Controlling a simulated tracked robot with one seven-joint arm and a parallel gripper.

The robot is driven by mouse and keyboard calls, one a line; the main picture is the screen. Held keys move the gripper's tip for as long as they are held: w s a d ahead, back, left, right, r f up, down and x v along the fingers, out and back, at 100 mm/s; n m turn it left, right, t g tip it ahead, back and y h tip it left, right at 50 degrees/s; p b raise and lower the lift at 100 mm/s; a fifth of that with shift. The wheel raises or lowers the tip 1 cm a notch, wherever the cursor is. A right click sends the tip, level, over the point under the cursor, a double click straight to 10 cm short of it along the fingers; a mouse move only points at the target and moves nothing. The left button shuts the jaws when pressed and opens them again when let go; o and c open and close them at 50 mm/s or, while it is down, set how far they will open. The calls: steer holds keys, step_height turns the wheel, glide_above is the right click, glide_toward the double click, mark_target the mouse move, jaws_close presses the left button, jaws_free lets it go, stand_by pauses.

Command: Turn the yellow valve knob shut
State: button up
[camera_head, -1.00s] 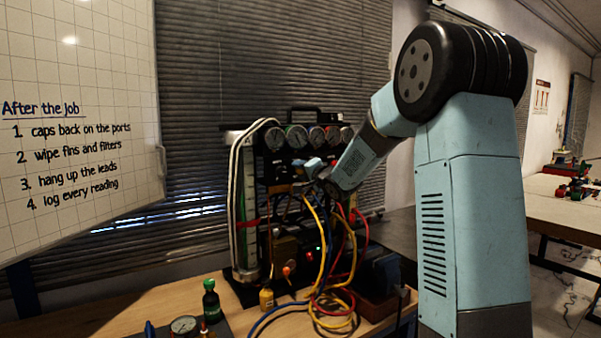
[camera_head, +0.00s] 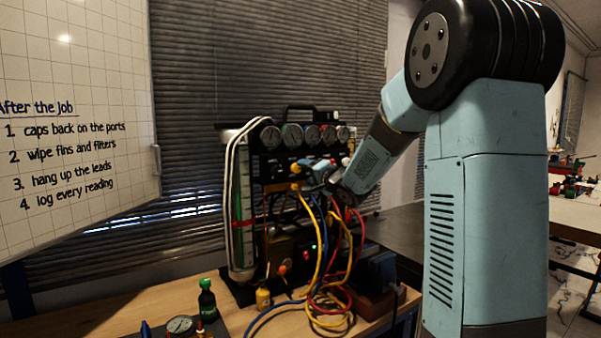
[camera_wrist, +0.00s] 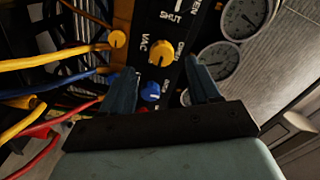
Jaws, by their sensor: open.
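The yellow valve knob (camera_wrist: 161,52) is on the dark panel in the wrist view, between the labels VAC, OPEN and SHUT. It carries a pale pointer line; I cannot tell its exact setting. My gripper (camera_wrist: 160,66) is open, with one finger on each side in the picture. The knob shows just beyond the fingertips, and no finger visibly touches it. A blue knob (camera_wrist: 151,91) shows between the fingers, nearer the palm. In the head view, my gripper (camera_head: 325,174) is at the front of the gauge rig (camera_head: 305,113), below its gauges.
Yellow, blue and red hoses (camera_head: 325,250) hang below my gripper and show at left in the wrist view. Round gauges (camera_wrist: 245,15) are at the right there.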

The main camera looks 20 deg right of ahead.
steer(key=v, duration=0.7)
steer(key=shift+s, duration=0.3)
steer(key=shift+d, duration=0.1)
steer(key=s+a+f+n+g+h, duration=0.1)
steer(key=s+f+n+g+h, duration=0.1)
steer(key=s, duration=1)
steer(key=s+a+f+n+g+h, duration=0.1)
steer(key=s+a+f+n+g, duration=0.1)
steer(key=s, duration=1)
steer(key=s+a+f+n+g+h, duration=0.1)
steer(key=s+f+n+g+h, duration=0.1)
steer(key=s+f+n+g, duration=0.2)
steer(key=s+n+g, duration=0.1)
steer(key=s+g, duration=0.2)
steer(key=s, duration=0.5)
steer(key=shift+a+g+h, duration=0.25)
steer(key=shift+g+h, duration=0.05)
steer(key=shift+s, duration=0.1)
